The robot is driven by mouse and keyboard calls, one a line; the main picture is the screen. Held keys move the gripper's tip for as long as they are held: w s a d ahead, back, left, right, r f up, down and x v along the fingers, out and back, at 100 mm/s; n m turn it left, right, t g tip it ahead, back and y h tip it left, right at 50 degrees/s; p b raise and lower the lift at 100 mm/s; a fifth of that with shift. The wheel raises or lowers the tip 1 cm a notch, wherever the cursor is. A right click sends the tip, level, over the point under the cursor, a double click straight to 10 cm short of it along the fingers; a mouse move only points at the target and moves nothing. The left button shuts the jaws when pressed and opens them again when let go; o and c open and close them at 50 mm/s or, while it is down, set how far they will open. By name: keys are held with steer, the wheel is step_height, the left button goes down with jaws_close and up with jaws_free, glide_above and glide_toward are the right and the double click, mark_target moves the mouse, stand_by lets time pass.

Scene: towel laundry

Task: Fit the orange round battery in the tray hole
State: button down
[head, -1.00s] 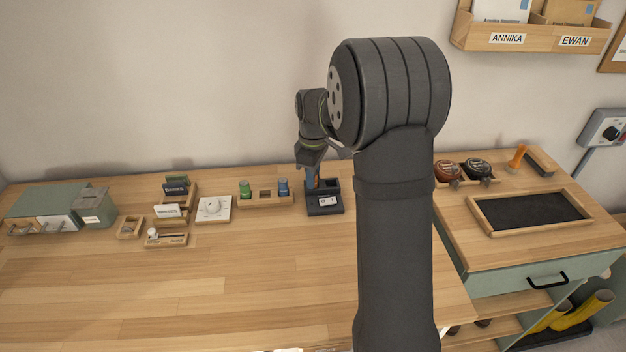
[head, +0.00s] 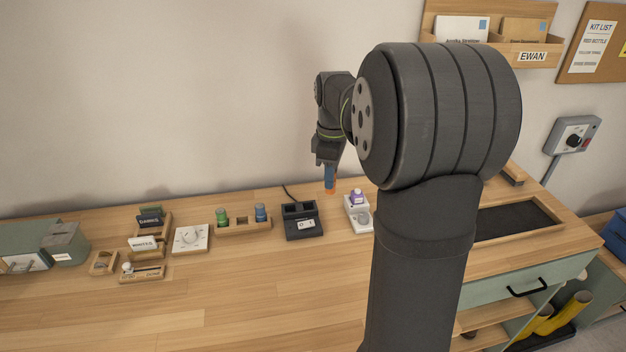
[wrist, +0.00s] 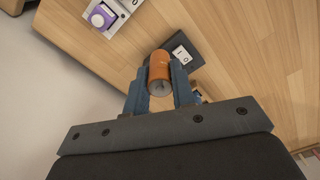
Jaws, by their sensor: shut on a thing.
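The orange round battery (wrist: 159,72) is held between the blue fingertips of my gripper (wrist: 159,86) in the wrist view. In the head view my gripper (head: 329,178) is shut on it and points down, apart from the bench, to the right of the black charger (head: 303,232). The wooden battery tray (head: 243,228) stands left of the charger. It holds a green battery (head: 222,217) at its left and a blue battery (head: 261,212) at its right, with an empty square hole between them.
A white unit with a purple-topped object (head: 357,197) stands right of the charger. A white dial box (head: 191,239) stands left of the tray, with small wooden name holders beyond. The front of the bench is clear. My arm hides part of the right side.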

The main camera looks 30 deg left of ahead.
steer(key=shift+s+a+f+n, duration=1.2)
steer(key=shift+s+a, duration=1.05)
steer(key=shift+a, duration=0.8)
steer(key=shift+s+a+f+n, duration=0.8)
steer(key=shift+s+a+f, duration=0.7)
steer(key=shift+s+a, duration=1.15)
steer(key=shift+s+a+f+n, duration=1)
steer(key=shift+s+a+f, duration=0.6)
steer(key=shift+a, duration=1.9)
steer(key=shift+s+f, duration=0.2)
steer(key=shift+f, duration=0.95)
steer(key=c, duration=0.7)
jaws_free()
steer(key=shift+o, duration=0.2)
step_height(320, 180, up, 7)
